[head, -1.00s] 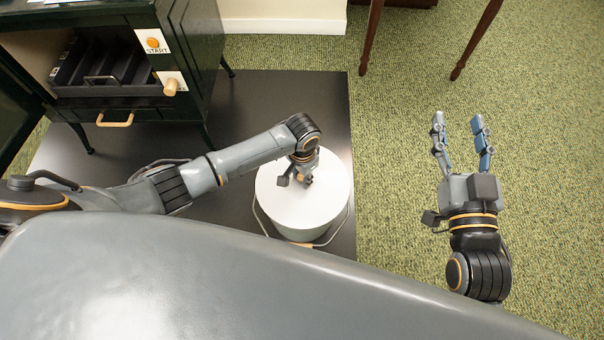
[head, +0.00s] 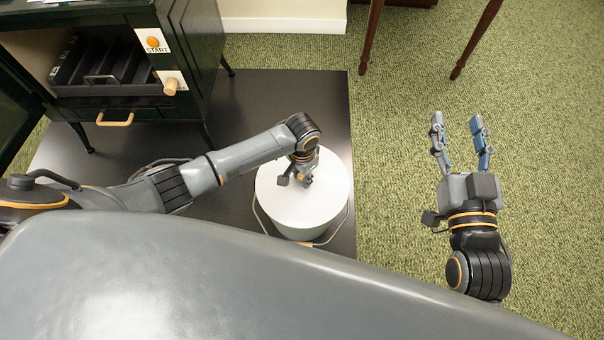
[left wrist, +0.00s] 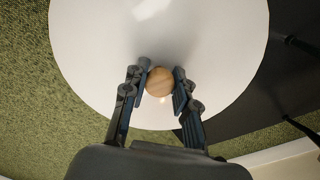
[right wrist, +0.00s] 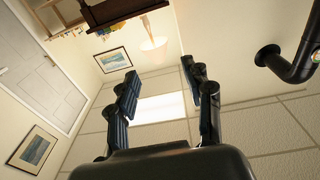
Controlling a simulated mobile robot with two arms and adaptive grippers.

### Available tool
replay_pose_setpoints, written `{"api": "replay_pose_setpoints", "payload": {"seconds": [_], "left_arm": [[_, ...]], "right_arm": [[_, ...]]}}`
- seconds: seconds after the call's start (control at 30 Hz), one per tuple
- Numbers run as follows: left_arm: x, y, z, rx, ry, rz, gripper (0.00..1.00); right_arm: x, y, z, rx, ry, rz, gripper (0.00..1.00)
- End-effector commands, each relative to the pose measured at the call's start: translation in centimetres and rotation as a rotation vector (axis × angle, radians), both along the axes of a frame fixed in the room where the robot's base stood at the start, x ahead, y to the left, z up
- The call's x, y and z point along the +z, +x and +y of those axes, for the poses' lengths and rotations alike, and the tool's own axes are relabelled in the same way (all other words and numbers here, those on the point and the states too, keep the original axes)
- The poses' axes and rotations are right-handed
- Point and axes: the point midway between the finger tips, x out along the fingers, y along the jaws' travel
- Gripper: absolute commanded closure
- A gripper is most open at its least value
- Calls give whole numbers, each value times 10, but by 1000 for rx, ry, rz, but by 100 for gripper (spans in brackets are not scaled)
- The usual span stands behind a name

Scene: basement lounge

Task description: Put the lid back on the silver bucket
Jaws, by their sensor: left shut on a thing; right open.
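The lid (head: 328,197) is a round white disc over the top of the bucket, and it also fills much of the left wrist view (left wrist: 105,45). Its round wooden knob (left wrist: 159,82) is at the lid's middle. My left gripper (head: 305,181) is above the lid, shut on the knob with one finger on each side. My right gripper (head: 458,128) is open and empty over the carpet at the right.
A dark green cabinet (head: 190,60) with a START button stands on the dark mat (head: 255,100) at the upper left. The bucket's wire handle with a wooden grip (head: 316,243) hangs at its near side. Dark wooden legs (head: 476,38) stand at the back. Green carpet (head: 545,130) is clear at right.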

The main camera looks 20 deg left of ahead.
Motion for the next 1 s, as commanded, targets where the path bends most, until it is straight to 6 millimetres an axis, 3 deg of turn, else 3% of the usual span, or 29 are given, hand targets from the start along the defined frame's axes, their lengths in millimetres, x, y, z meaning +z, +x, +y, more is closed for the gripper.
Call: {"api": "replay_pose_setpoints", "payload": {"seconds": [1.0], "left_arm": [[0,-1,0,0,0,0,100]], "right_arm": [[-22,-2,-5,-10,-28,115,49]]}}
